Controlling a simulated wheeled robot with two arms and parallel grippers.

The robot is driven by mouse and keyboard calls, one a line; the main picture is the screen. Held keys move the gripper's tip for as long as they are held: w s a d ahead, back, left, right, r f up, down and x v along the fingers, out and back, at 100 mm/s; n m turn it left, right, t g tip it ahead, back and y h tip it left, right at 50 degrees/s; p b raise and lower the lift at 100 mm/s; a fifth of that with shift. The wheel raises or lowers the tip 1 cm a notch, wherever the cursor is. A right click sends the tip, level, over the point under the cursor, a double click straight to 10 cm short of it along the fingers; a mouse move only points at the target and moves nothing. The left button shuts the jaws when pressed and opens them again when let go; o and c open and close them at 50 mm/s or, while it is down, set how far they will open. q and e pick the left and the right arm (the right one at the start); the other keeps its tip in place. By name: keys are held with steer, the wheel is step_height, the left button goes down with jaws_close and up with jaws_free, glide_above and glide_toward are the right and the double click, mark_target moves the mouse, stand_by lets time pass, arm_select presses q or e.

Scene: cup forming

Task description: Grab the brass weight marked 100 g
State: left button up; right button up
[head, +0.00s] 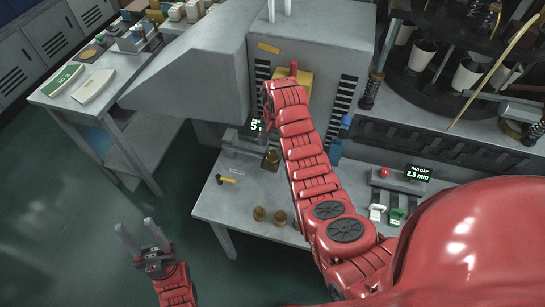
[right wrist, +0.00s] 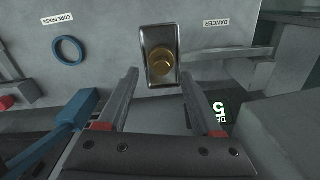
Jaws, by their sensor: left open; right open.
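Several small brass weights show in the head view. One brass weight (head: 271,156) sits on a small pan by a green-digit display (head: 255,125). Others stand on the bench near its front edge, such as this brass weight (head: 259,213). I cannot read any mark on them. In the right wrist view a brass weight (right wrist: 158,74) sits on a shiny metal plate (right wrist: 160,38), between and just beyond the fingertips of my open right gripper (right wrist: 160,75), apart from them. My right gripper is hidden in the head view. My left gripper (head: 136,230) is open and empty over the floor.
A yellow-handled tool (head: 227,179) lies on the grey bench (head: 225,205). A "PAD GAP" display (head: 417,173) stands to the right. In the right wrist view a blue ring (right wrist: 69,51) lies left of the plate, with a blue part (right wrist: 60,125) nearer me.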

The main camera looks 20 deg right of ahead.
mark_target(273, 152)
steer(key=shift+f+p, duration=0.25)
steer(key=shift+p, duration=0.1)
steer(key=f, duration=0.1)
steer(key=f+p, duration=0.1)
steer(key=shift+w+f, duration=0.25)
steer(key=shift+f, duration=0.85)
steer(key=shift+c, duration=0.2)
jaws_close()
